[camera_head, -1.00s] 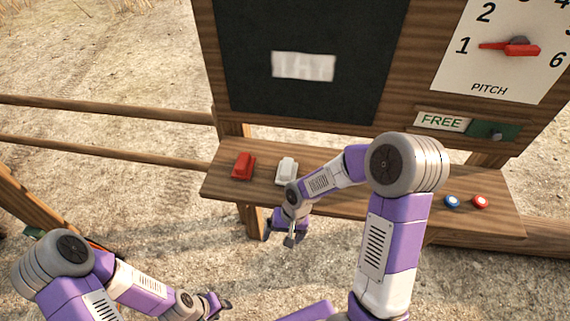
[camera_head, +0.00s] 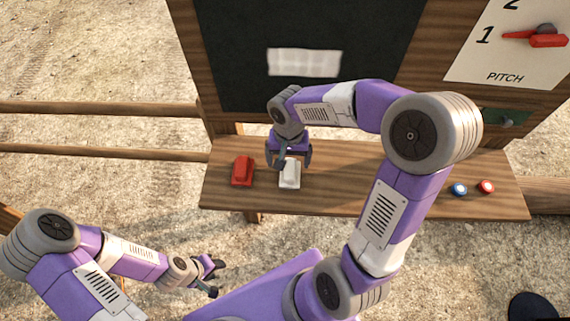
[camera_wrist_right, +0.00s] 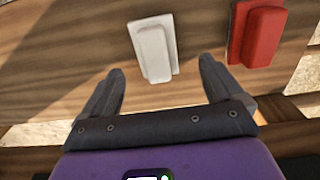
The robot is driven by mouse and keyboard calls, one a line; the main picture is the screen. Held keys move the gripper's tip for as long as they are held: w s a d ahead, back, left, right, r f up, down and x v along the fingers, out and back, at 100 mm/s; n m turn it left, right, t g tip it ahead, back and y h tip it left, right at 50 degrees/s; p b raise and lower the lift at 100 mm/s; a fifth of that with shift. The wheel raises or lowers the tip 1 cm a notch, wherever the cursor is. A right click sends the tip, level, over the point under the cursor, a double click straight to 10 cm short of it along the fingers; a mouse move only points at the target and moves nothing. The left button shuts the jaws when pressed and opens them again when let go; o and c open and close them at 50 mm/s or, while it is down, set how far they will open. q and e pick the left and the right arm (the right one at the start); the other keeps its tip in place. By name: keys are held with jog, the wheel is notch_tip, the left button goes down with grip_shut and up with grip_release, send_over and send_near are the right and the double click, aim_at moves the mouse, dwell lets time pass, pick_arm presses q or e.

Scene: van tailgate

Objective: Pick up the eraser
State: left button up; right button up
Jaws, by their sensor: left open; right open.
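Two eraser-shaped blocks with raised grips lie on the wooden shelf (camera_head: 345,190) below the blackboard: a white block (camera_head: 290,178) and a red block (camera_head: 242,171) to its left. My right gripper (camera_head: 289,158) is open and empty above the white block. In the right wrist view the near end of the white block (camera_wrist_right: 155,52) appears between the open fingertips (camera_wrist_right: 160,68); whether they touch it I cannot tell. The red block (camera_wrist_right: 258,35) is outside the fingers, to the right there. My left gripper (camera_head: 217,279) is open and empty, low and in front of the shelf.
The blackboard (camera_head: 230,60) rises behind the shelf and bears a white smeared patch (camera_head: 304,63). A blue button (camera_head: 459,190) and a red button (camera_head: 487,186) sit at the shelf's right end. A pitch dial (camera_head: 535,38) is at upper right. Wooden rails (camera_head: 100,108) run left.

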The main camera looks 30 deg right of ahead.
aim_at(290, 168)
jog(key=f, duration=0.4)
jog(key=f+b, duration=0.1)
jog(key=f, duration=0.1)
jog(key=shift+s+d, duration=0.25)
jog(key=c, duration=1.1)
jog(key=shift+r, duration=0.1)
jog(key=shift+c, duration=0.2)
notch_tip(290, 168, up, 10)
jog(key=shift+p, duration=1)
